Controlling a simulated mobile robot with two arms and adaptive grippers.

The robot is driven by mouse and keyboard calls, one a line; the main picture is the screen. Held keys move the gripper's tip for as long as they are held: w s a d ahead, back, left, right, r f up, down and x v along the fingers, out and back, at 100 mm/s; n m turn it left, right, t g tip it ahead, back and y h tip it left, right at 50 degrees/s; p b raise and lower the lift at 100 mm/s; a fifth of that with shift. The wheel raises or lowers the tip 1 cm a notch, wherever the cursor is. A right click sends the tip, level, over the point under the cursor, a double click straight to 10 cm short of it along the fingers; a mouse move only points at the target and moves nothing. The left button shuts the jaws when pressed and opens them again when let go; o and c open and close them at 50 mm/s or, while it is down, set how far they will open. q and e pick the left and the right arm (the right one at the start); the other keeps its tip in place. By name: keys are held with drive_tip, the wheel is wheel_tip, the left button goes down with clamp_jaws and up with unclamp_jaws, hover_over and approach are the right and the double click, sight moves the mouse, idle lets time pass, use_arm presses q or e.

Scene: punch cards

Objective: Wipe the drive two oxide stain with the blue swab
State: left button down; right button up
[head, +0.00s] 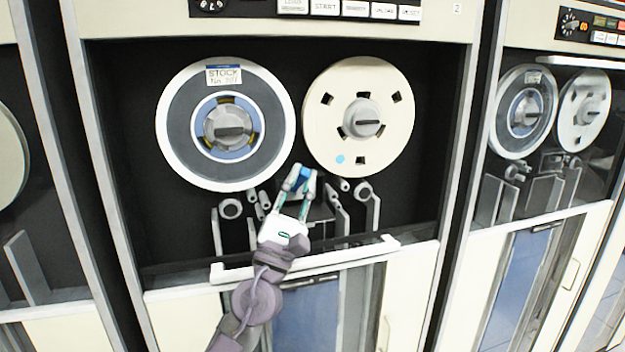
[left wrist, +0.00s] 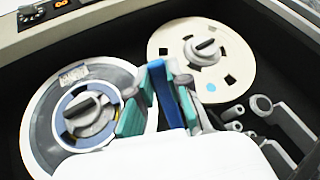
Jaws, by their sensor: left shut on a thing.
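My left gripper (head: 298,182) is shut on the blue swab (head: 302,174), in front of the tape path of drive two, just below and between its two reels. In the left wrist view the swab (left wrist: 166,92) stands between the teal-padded fingers (left wrist: 160,98). Drive two (head: 457,9) carries a small "2" label at its upper right. A grey head block (head: 320,211) is partly visible beside the gripper. I cannot make out the oxide stain; the gripper covers part of this area. I cannot tell whether the swab touches anything. My right gripper is not in view.
The left reel (head: 178,125) has a "STOCK" label; the cream right reel (head: 388,141) has a light blue dot. Rollers (head: 362,191) and guide posts surround the head area. A white ledge (head: 345,259) runs below. Another drive (head: 527,115) stands at the right.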

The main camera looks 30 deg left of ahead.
use_arm(q)
drive_tip(key=shift+s+a, duration=0.2)
drive_tip(key=shift+s, duration=0.05)
drive_tip(key=shift+w+d, duration=0.1)
drive_tip(key=shift+d, duration=0.05)
drive_tip(key=shift+s+d+p, duration=0.35)
drive_tip(key=shift+d, duration=0.1)
drive_tip(key=shift+s+d+p, duration=0.7)
drive_tip(key=shift+s+d, duration=0.95)
drive_tip(key=shift+d, duration=0.15)
